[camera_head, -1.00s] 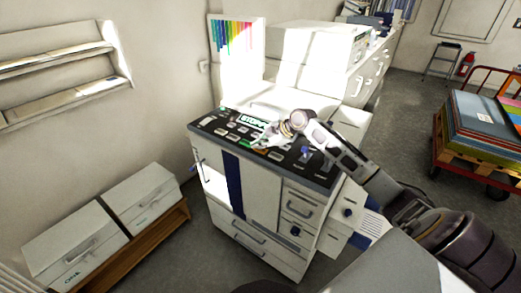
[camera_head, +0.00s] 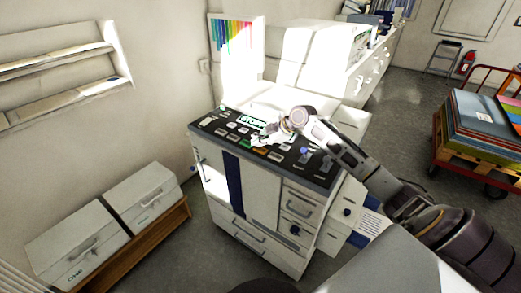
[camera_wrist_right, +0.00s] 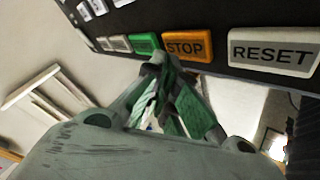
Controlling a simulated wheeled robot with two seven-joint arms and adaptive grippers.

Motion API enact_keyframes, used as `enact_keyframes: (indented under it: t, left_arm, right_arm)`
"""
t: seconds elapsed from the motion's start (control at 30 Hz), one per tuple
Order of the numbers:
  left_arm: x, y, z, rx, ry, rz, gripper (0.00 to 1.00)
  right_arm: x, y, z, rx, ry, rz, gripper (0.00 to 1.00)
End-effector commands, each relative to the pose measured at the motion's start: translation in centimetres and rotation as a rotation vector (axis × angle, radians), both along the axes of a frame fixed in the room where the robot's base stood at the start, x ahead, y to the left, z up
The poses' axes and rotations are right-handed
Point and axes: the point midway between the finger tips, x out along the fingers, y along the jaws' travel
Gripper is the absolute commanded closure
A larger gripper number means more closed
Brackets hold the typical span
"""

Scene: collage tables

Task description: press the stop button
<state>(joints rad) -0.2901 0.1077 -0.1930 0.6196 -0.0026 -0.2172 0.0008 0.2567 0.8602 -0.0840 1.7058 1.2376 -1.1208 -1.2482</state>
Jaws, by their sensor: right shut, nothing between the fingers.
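The stop button is an orange key marked STOP in the right wrist view (camera_wrist_right: 187,46), between a green key (camera_wrist_right: 145,43) and a light RESET key (camera_wrist_right: 273,53) on a dark panel. In the head view the panel (camera_head: 318,171) tops a white cabinet, and the orange stop button (camera_head: 260,149) is small. My right gripper (camera_head: 259,141) is shut and empty just above this row of keys. In the right wrist view its fingertips (camera_wrist_right: 157,58) appear by the lower left corner of the stop button; touching cannot be told. My left gripper is not in view.
A display with green letters reading "STOP…" (camera_head: 251,122) sits behind the keys, partly hidden by my right gripper. White boxes (camera_head: 142,197) stand on a low wooden bench at left. A cart with coloured sheets (camera_head: 480,120) stands at right.

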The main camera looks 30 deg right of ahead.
Motion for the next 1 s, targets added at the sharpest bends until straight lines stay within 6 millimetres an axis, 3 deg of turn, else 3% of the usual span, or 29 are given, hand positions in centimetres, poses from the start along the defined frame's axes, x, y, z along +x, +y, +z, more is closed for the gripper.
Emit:
enact_keyframes:
  t: [0.7,1.0]
  left_arm:
    - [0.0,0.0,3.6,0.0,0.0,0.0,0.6]
    - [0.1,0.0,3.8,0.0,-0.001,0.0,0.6]
  right_arm:
    - [0.0,0.0,4.5,-0.001,0.0,0.0,1.0]
    - [0.0,0.0,4.8,-0.001,0.0,0.001,1.0]
